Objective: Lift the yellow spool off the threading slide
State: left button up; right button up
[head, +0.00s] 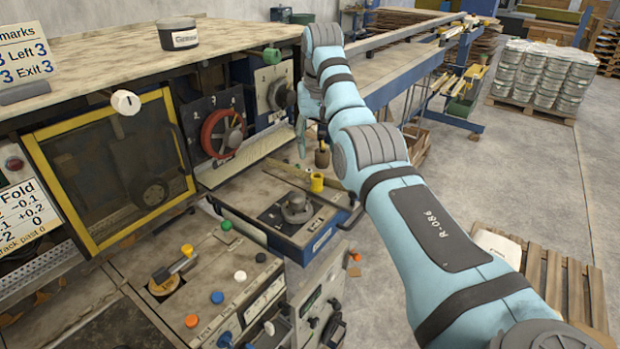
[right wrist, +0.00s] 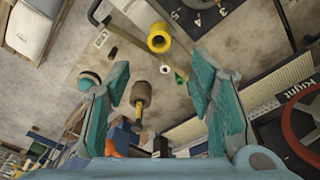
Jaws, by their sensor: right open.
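The yellow spool (head: 317,182) stands on a worn beige surface (head: 250,186), probably the threading slide, beside my right forearm. In the right wrist view the spool (right wrist: 158,38) shows its hollow end, with a dark bar alongside. My right gripper (head: 310,132) is above and behind the spool in the head view, partly hidden by its own arm. In the right wrist view the right gripper (right wrist: 158,68) has its teal fingers wide apart with nothing held. The spool lies beyond the fingertips, roughly in line with the gap, apart from both fingers. My left gripper is out of view.
A brown wooden-looking piece (right wrist: 140,95) stands near the spool. A red handwheel (head: 222,133) is to the left, and a grey round knob (head: 296,207) sits on the blue-edged unit in front. A yellow-framed door (head: 115,170) is further left.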

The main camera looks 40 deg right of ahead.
send_over(318, 177)
jog(key=s+a, duration=0.1)
jog(key=s, duration=0.1)
notch_tip(318, 177, down, 4)
jog(key=shift+w+a+f, duration=0.1)
jog(key=f, duration=0.2)
jog(key=w+f+p, duration=0.1)
jog(key=f, duration=0.2)
jog(key=shift+w+f+p, duration=0.3)
jog(key=shift+w+f, duration=0.05)
jog(key=shift+d+f, duration=0.15)
jog(key=shift+d, duration=0.1)
jog(key=shift+s, duration=0.25)
jog(key=shift+c, duration=1)
jog(key=c, duration=0.6)
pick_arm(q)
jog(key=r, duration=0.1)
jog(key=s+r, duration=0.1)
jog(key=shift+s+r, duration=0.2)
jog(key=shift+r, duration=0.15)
pick_arm(e)
jog(key=shift+c, duration=0.7)
